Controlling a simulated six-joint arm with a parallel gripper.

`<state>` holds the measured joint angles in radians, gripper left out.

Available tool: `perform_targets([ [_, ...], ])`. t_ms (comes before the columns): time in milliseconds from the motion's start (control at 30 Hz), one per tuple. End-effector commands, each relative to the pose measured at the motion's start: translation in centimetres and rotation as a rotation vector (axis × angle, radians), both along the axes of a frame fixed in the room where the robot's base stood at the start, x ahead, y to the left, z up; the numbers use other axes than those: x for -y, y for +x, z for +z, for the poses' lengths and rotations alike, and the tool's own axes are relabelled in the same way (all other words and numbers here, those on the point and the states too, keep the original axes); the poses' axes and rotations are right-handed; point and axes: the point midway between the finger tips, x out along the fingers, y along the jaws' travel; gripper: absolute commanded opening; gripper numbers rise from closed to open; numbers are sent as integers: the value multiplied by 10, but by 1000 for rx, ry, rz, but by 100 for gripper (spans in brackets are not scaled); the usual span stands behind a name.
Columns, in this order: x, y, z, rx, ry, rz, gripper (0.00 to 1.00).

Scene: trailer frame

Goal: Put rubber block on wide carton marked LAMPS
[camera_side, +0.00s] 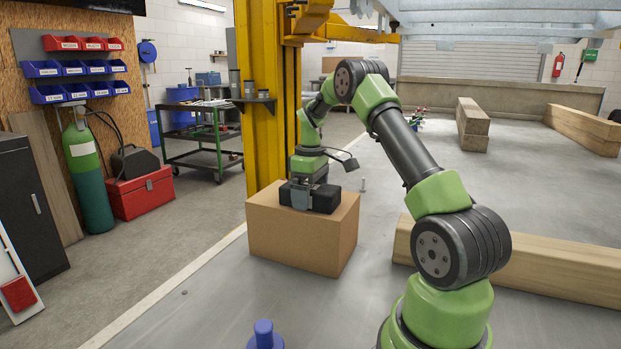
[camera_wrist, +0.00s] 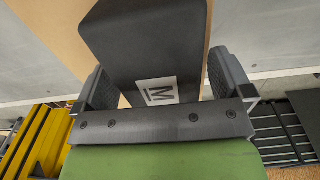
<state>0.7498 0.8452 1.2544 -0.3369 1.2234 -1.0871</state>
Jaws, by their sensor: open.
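The black rubber block (camera_side: 325,201) lies on top of a brown carton (camera_side: 290,240) in the side view. In the wrist view the block (camera_wrist: 145,35) is large and dark, with a white label bearing a black "M". My gripper (camera_side: 302,195) is down at the carton's top. Its two fingers (camera_wrist: 158,75) stand apart, one on each side of the block, open. A strip of the carton's top (camera_wrist: 62,30) shows beside the block. I see no LAMPS marking on the carton faces in view.
A yellow column (camera_side: 265,100) stands just behind the carton. A long timber beam (camera_side: 560,268) lies to the right, and more timbers (camera_side: 473,122) lie farther back. A blue peg-like object (camera_side: 264,335) stands in front. The grey surface left of the carton is clear.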

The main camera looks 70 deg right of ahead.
Motion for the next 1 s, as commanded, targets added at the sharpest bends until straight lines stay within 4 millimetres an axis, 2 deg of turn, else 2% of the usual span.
perform_targets([
  [433,1,1,90,5,-5,-1,98],
  [600,1,0,110,1,-4,1,98],
  [767,-4,1,121,6,-5,1,98],
  [867,-23,5,136,32,-18,-2,98],
  [967,-61,7,159,90,-35,-14,98],
  [1000,-81,6,168,120,-39,-23,98],
])
